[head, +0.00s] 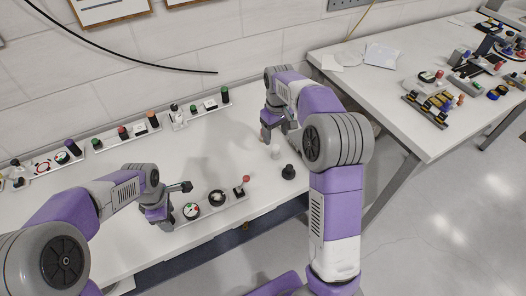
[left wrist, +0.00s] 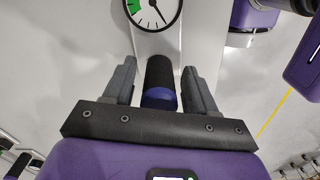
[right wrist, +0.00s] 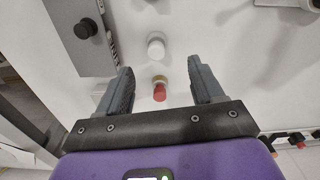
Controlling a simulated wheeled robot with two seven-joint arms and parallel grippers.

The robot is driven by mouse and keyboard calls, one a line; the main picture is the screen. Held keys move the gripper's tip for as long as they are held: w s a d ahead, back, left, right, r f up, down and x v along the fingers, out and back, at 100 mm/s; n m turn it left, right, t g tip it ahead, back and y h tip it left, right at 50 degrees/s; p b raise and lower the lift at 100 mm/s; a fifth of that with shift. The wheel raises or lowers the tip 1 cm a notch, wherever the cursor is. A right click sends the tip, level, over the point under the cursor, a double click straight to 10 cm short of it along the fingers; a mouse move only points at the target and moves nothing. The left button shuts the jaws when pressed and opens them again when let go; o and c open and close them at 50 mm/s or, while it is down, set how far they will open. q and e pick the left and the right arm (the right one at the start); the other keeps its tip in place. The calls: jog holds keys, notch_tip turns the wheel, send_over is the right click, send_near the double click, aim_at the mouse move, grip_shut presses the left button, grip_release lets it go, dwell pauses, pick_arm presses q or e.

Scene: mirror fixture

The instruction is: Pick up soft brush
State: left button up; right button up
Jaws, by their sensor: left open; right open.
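I cannot tell for certain which thing is the soft brush. A small red piece with a yellowish collar (right wrist: 159,90) shows between the open fingers of my right gripper (right wrist: 160,86) in the right wrist view, with a gap on both sides. A white round-topped piece (right wrist: 156,47) stands just beyond it and also shows in the head view (head: 275,152). My left gripper (left wrist: 160,82) is open around a black cylinder with a blue-purple base (left wrist: 160,78), by a dial panel.
A black knob (head: 289,172) stands near the white table's front edge. A red-topped lever (head: 245,180) and a dial (head: 217,198) sit on the front panel. Panels with coloured knobs line the back. A second table (head: 390,75) stands at right. The middle is clear.

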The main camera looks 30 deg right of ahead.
aim_at(276, 146)
notch_tip(276, 146, down, 5)
jog(key=shift+r, duration=0.2)
jog(key=f, duration=0.5)
jog(key=shift+w+d+f, duration=0.1)
jog(key=shift+w+d, duration=0.2)
jog(key=c, duration=1.2)
notch_tip(276, 146, up, 10)
jog(key=shift+r, duration=0.1)
